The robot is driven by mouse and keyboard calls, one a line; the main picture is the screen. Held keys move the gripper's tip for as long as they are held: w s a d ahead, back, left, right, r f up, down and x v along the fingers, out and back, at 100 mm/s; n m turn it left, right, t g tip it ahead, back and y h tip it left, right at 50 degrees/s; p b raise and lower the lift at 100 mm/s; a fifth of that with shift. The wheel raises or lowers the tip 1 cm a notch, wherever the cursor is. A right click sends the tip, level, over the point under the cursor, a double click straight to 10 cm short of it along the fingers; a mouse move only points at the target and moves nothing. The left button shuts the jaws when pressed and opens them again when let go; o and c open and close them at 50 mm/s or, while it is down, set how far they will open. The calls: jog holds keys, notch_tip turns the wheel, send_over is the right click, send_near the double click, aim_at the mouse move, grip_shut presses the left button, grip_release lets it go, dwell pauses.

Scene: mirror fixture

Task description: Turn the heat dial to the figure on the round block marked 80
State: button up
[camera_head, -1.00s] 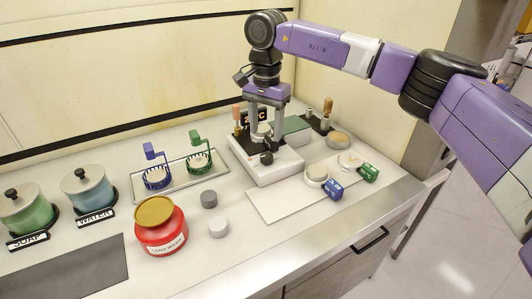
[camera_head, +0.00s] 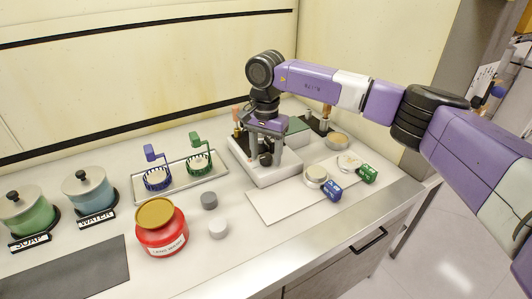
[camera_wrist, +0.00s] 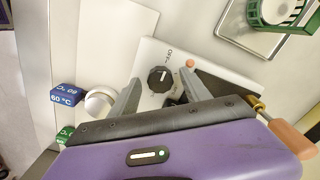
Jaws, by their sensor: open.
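The heat dial (camera_wrist: 160,79) is a black round knob with a light mark, on the white heater (camera_head: 287,174). Lettering that looks like OFF stands beside it in the wrist view. My gripper (camera_wrist: 163,84) is open, with one finger on each side of the dial; I cannot tell whether they touch it. In the head view my gripper (camera_head: 266,152) is low over the heater and hides its display. A blue block (camera_head: 333,190) reads 60 °C in the wrist view. A green block (camera_head: 368,174) has a figure too small to read. I cannot make out an 80.
A tray (camera_head: 205,177) holds blue and green holders. SOAP and WATER pots stand far left.

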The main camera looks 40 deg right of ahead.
jog(key=shift+c, duration=0.5)
grip_shut()
